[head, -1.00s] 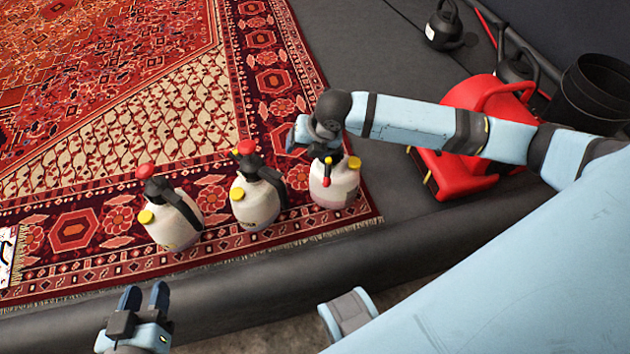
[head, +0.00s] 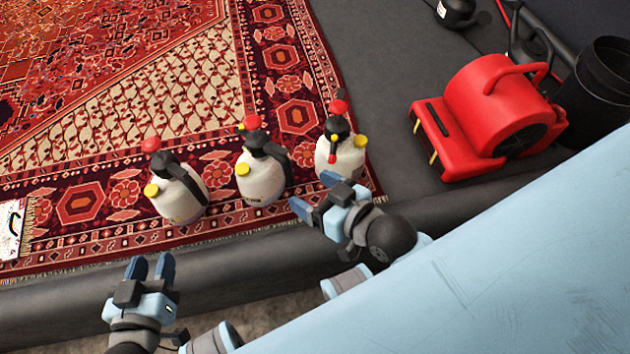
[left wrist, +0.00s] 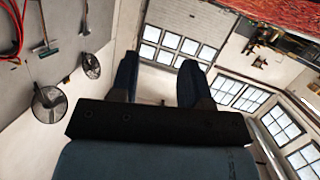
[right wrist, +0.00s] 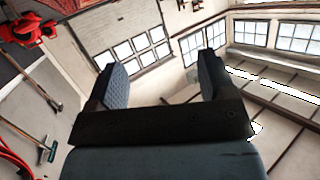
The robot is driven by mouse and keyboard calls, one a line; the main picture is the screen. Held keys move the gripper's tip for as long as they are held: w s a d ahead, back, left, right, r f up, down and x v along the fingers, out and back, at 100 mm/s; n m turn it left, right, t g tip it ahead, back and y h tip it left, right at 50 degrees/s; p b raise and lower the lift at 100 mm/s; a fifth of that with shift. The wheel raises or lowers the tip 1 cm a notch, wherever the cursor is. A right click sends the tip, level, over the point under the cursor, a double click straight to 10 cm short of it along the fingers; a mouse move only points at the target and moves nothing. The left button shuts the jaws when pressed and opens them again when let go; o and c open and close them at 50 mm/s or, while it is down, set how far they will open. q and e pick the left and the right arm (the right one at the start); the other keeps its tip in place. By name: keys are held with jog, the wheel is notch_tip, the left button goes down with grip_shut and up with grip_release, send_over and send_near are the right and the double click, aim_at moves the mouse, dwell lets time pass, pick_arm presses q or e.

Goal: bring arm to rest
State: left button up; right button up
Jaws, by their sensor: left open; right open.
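My right gripper (head: 323,195) is open and empty in the head view, just in front of the rightmost sprayer, over the near edge of the rug. My left gripper (head: 151,269) is open and empty at the lower left of the head view, over the dark padded edge. In the left wrist view my left gripper's fingers (left wrist: 153,82) stand apart with nothing between them. In the right wrist view my right gripper's fingers (right wrist: 158,82) are also apart and empty.
Three white pump sprayers, left (head: 183,198), middle (head: 262,181) and right (head: 348,160), stand upright on the red patterned rug (head: 120,196). A red blower (head: 485,110) sits at the right beside a black bucket (head: 597,90). A dark padded edge (head: 240,262) runs along the front.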

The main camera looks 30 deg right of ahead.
pick_arm(q)
jog(key=s+a+r+g+y+p, duration=0.1)
jog(key=r+p, duration=0.6)
jog(key=p, duration=0.9)
jog(key=s+a+r+g+y+p, duration=0.1)
jog(key=r+p, duration=0.6)
jog(key=p, duration=0.9)
jog(key=shift+s+a+r+g, duration=0.15)
jog(key=shift+s+a+g, duration=0.45)
jog(key=shift+a, duration=0.6)
pick_arm(e)
jog(key=s+d+r+g+h, duration=0.1)
jog(key=d+r, duration=0.1)
jog(key=r, duration=0.5)
jog(key=s+d+r+g+h, duration=0.1)
jog(key=s+d+r+g, duration=0.1)
jog(key=r, duration=0.5)
jog(key=shift+s+d, duration=0.15)
jog(key=shift+d, duration=0.05)
jog(key=shift+r, duration=0.1)
